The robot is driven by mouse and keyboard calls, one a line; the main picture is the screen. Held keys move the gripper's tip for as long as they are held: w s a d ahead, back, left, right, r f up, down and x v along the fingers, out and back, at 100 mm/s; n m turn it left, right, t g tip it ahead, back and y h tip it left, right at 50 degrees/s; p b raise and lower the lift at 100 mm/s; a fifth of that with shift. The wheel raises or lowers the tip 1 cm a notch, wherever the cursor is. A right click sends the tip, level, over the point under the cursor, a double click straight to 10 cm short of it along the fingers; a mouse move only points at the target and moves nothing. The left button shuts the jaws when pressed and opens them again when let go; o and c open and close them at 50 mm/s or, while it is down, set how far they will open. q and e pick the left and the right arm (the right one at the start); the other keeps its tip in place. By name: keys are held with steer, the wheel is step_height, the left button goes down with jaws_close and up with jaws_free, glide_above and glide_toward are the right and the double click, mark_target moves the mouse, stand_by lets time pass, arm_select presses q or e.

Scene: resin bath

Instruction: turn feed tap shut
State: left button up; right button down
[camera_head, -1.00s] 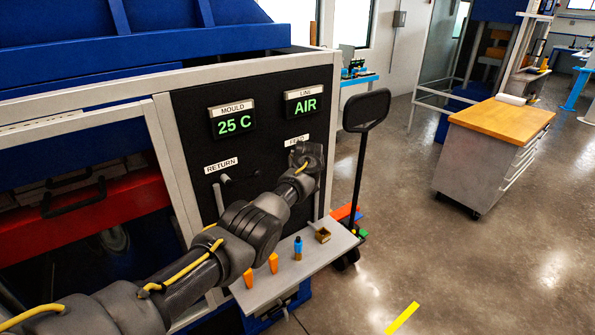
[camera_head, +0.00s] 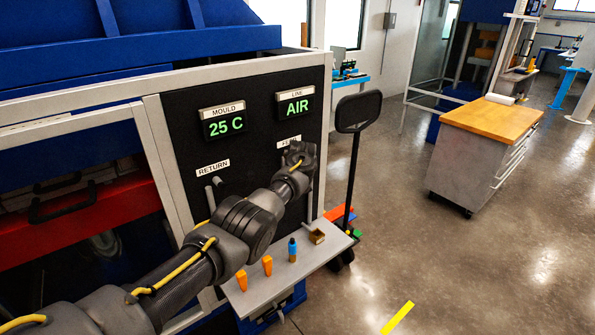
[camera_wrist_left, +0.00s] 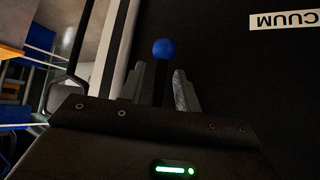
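The FEED label (camera_head: 289,142) is on the black panel (camera_head: 262,150) in the head view, partly covered by my left gripper (camera_head: 302,154). The gripper is at the panel just below this label and hides the feed tap's body there. In the left wrist view, a blue ball knob (camera_wrist_left: 163,48) on a dark stem stands between the two fingers of my left gripper (camera_wrist_left: 160,85). The fingers are apart, one on each side of the stem, with narrow dark gaps. Contact with the stem cannot be made out. My right gripper is not in view.
The RETURN label (camera_head: 213,167) and a grey pipe (camera_head: 210,197) are left of my gripper. The displays read MOULD 25 C (camera_head: 224,125) and LINE AIR (camera_head: 297,106).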

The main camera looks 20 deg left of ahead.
arm_select(q)
steer(key=shift+s+d+r, duration=0.15)
steer(key=shift+s+r, duration=0.15)
steer(key=shift+r, duration=0.2)
steer(key=v, duration=0.9)
steer(key=shift+s, duration=0.4)
steer(key=shift+d, duration=0.1)
